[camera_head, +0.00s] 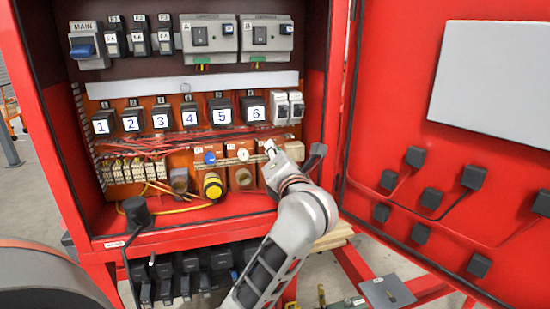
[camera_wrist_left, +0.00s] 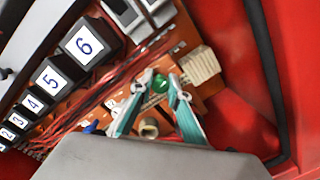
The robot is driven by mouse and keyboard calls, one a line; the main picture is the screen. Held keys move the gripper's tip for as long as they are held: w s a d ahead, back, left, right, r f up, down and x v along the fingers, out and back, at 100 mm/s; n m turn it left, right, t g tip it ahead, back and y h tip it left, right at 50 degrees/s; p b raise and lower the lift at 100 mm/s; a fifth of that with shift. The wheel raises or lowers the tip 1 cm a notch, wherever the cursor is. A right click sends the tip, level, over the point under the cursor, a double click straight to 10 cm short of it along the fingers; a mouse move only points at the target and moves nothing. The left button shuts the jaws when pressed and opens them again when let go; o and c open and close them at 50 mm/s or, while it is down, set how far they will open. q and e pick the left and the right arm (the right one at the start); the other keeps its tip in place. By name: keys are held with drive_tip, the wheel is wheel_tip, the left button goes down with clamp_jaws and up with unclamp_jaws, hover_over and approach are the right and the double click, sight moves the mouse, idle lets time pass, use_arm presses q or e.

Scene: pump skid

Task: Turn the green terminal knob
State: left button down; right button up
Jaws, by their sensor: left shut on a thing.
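The green terminal knob (camera_wrist_left: 160,83) shows in the left wrist view, low on the orange panel, to the right of and below the block marked 6. My left gripper (camera_wrist_left: 157,88) has its two teal fingertips on either side of the knob, shut on it. In the head view my left gripper (camera_head: 271,150) reaches into the red cabinet at the right of the knob row, and it hides the green knob there. My right gripper is in neither view.
Numbered black blocks (camera_head: 222,112) and red wires run above. The red cabinet door (camera_head: 400,130) stands open at the right.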

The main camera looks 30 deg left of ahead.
use_arm(q)
drive_tip(key=shift+f+n+b, duration=0.2)
drive_tip(key=shift+n+b, duration=0.15)
drive_tip(key=shift+n, duration=0.25)
drive_tip(key=shift+n+b, duration=0.35)
drive_tip(key=shift+n, duration=0.05)
drive_tip(key=n+b, duration=0.6)
drive_tip(key=n, duration=0.2)
drive_tip(key=shift+w+f+n+y+b, duration=0.1)
drive_tip(key=shift+f+n+y+b, duration=0.05)
drive_tip(key=shift+n+y+b, duration=0.45)
drive_tip(key=shift+n+b, duration=0.7)
drive_tip(key=shift+n, duration=0.3)
drive_tip(key=shift+n+b, duration=0.45)
drive_tip(key=shift+n, duration=0.15)
drive_tip(key=shift+r+n+b, duration=0.2)
drive_tip(key=shift+n+b, duration=0.15)
drive_tip(key=shift+n, duration=0.25)
drive_tip(key=shift+g, duration=0.3)
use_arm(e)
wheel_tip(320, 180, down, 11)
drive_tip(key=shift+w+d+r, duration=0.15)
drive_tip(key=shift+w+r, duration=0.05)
use_arm(q)
drive_tip(key=shift+r+n, duration=0.1)
drive_tip(key=shift+n, duration=0.2)
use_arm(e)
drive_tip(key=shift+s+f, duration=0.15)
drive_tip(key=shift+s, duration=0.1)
